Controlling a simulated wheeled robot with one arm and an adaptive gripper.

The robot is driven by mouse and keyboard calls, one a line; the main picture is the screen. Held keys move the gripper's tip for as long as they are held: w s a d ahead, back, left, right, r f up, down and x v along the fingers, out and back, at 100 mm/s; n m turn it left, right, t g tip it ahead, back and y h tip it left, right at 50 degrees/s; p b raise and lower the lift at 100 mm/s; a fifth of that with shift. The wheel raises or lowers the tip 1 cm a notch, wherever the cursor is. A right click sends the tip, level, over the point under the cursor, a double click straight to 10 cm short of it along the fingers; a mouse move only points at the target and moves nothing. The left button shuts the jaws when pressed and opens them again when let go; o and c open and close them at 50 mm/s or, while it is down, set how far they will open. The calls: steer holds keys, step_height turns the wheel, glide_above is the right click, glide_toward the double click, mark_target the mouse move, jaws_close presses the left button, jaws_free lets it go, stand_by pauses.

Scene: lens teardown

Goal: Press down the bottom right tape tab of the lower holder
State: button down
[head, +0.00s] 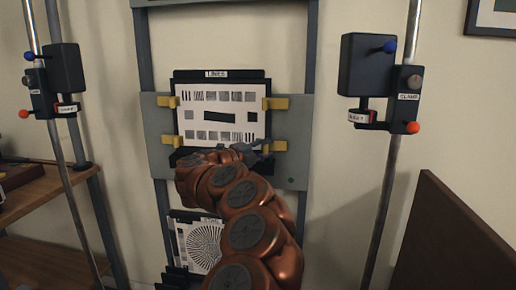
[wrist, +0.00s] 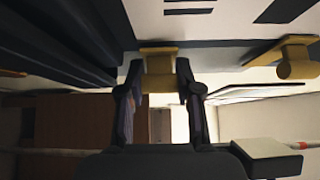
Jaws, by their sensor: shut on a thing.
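The chart plate (head: 220,100) with black line patterns sits in the holder panel (head: 291,180), with yellow tabs at its corners. The bottom right tape tab (head: 277,146) is just beside my gripper (head: 262,150) in the head view. In the wrist view the same yellow tab (wrist: 159,72) lies between the two fingertips of my gripper (wrist: 159,85), and the fingers are shut on it. The top right tab (head: 276,103) stands out from the panel and also shows in the wrist view (wrist: 296,62). My arm hides part of the panel below the chart.
A second plate with a star pattern (head: 202,243) stands lower down, partly behind my arm. Posts with black clamped boxes stand at left (head: 66,67) and right (head: 366,65). A brown board (head: 440,235) is at lower right, and a wooden shelf (head: 45,190) at left.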

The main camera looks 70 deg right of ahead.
steer(key=shift+s, duration=0.1)
stand_by(0.3)
steer(key=c, duration=0.8)
jaws_free()
steer(key=shift+o, duration=0.2)
